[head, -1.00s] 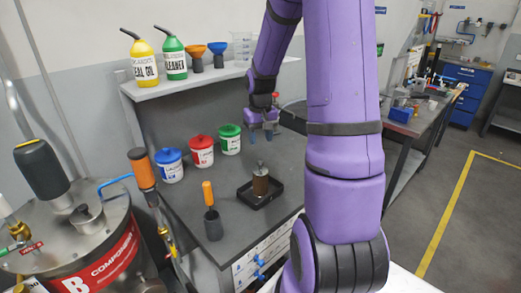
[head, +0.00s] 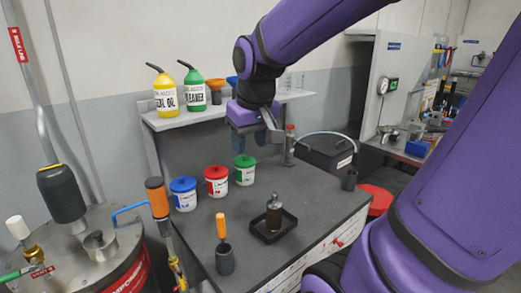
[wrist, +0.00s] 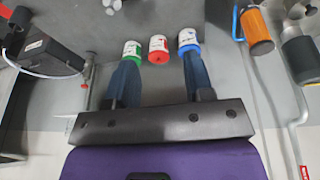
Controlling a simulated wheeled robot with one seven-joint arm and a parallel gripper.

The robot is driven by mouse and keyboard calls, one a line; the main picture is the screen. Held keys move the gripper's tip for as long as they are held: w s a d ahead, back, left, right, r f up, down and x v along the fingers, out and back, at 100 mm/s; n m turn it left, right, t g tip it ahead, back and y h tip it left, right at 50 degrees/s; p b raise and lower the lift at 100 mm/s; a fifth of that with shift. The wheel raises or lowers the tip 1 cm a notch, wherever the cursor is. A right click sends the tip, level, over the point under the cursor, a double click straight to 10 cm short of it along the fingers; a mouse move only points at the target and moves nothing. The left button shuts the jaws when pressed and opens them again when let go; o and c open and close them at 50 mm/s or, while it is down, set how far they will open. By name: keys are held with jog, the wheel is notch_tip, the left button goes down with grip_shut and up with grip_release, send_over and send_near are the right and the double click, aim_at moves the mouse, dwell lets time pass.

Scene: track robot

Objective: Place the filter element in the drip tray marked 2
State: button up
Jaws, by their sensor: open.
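My gripper (head: 256,142) is open and empty, in the air behind and above the cylinder, near the shelf. In the wrist view its two blue fingers (wrist: 160,58) are spread wide with nothing between them. The cylinder and the tray cannot be made out clearly there.
Blue (head: 183,194), red (head: 216,181) and green-lidded (head: 244,170) tubs stand left of the gripper. An orange-handled tool in a dark cup (head: 224,258) stands left of the tray. A black box (head: 327,153) with a hose is at the back right. A tank (head: 75,262) stands at the left.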

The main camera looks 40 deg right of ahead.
jog(key=s+a+r+n+t+y, duration=0.1)
jog(key=s+a+r+t, duration=0.1)
jog(key=s+a, duration=0.4)
jog(key=shift+s+r+n, duration=0.4)
jog(key=shift+s+r, duration=0.05)
jog(key=shift+s, duration=1.5)
